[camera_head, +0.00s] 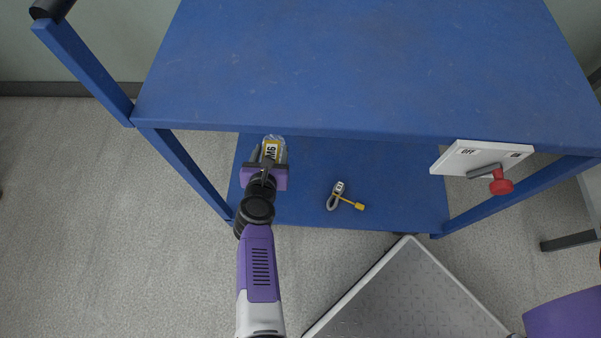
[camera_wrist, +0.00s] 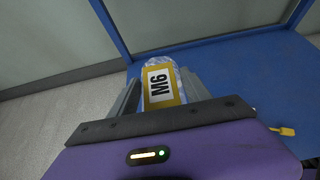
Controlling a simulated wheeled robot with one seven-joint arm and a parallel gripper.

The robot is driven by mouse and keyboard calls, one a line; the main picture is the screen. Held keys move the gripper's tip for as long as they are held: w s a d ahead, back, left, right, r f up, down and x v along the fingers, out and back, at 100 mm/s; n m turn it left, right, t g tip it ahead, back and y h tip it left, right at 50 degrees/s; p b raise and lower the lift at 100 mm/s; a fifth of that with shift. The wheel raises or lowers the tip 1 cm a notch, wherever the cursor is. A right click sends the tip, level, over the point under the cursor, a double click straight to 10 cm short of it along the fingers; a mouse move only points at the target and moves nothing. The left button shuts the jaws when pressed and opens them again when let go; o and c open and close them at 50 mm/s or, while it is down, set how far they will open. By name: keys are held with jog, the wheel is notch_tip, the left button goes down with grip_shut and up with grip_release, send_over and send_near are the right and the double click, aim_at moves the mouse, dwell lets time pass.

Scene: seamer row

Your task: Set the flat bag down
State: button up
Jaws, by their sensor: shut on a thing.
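In the wrist view the bag (camera_wrist: 160,84) stands out between the two grey fingers of my gripper (camera_wrist: 158,92), label facing the camera. The bag's near end is hidden by the gripper body. I cannot tell whether the bag touches the shelf.
A small padlock-like item with a yellow tag (camera_head: 338,195) lies mid-shelf. A white OFF/ON panel with a red-knobbed lever (camera_head: 485,160) is at right. A grey tread plate (camera_head: 410,295) is in front. The shelf's right part is clear.

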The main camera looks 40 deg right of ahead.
notch_tip(320, 180, down, 20)
jog(key=b, duration=1)
jog(key=shift+f+b, duration=0.15)
jog(key=shift+b, duration=0.4)
jog(key=o, duration=1.5)
jog(key=shift+r+p, duration=0.2)
jog(key=shift+p, duration=0.1)
jog(key=shift+s+a+r, duration=0.15)
jog(key=shift+a+r, duration=0.05)
jog(key=shift+a, duration=0.05)
jog(key=p+v, duration=0.3)
jog(key=v, duration=0.8)
jog(key=shift+s, duration=0.2)
jog(key=shift+a, duration=0.1)
